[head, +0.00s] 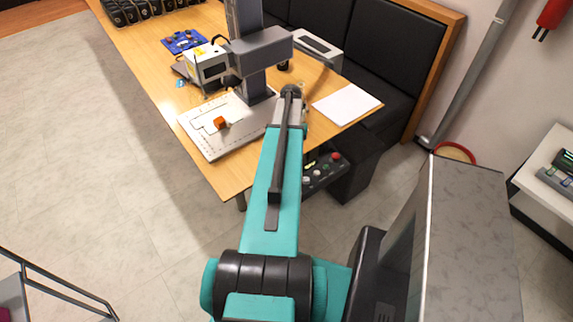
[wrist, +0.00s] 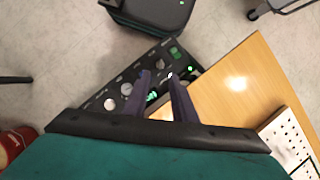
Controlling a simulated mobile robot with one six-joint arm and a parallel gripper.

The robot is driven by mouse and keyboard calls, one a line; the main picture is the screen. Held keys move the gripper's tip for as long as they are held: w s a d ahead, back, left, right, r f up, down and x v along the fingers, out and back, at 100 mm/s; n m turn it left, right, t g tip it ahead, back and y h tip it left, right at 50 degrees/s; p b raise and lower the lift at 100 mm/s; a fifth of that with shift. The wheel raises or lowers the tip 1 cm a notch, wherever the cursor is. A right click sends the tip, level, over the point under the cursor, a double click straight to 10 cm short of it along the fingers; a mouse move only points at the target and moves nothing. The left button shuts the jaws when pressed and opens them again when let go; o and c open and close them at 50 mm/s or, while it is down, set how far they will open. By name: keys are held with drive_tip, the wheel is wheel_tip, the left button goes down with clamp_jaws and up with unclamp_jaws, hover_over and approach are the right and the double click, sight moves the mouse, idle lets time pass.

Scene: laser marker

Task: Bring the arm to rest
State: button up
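My teal arm reaches from the bottom of the head view up to the table's near right corner. My gripper (wrist: 158,76) shows in the wrist view with two dark fingers apart and nothing between them. In that view the fingers lie over a black control box (wrist: 125,88) with knobs and green lights; I cannot tell the height between them. In the head view the arm's end hides the fingers. The control box (head: 323,172) also shows there, beside the table corner, with a red button.
The laser marker (head: 262,50) stands on the wooden table (head: 128,55). An orange block (head: 220,123) sits on its pale base plate (head: 205,140). White paper (head: 345,104) lies to the right. A black padded bench (head: 390,50) stands behind. The floor at left is mostly clear.

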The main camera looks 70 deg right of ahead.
drive_tip(key=shift+d+r, duration=0.2)
drive_tip(key=shift+r, duration=0.3)
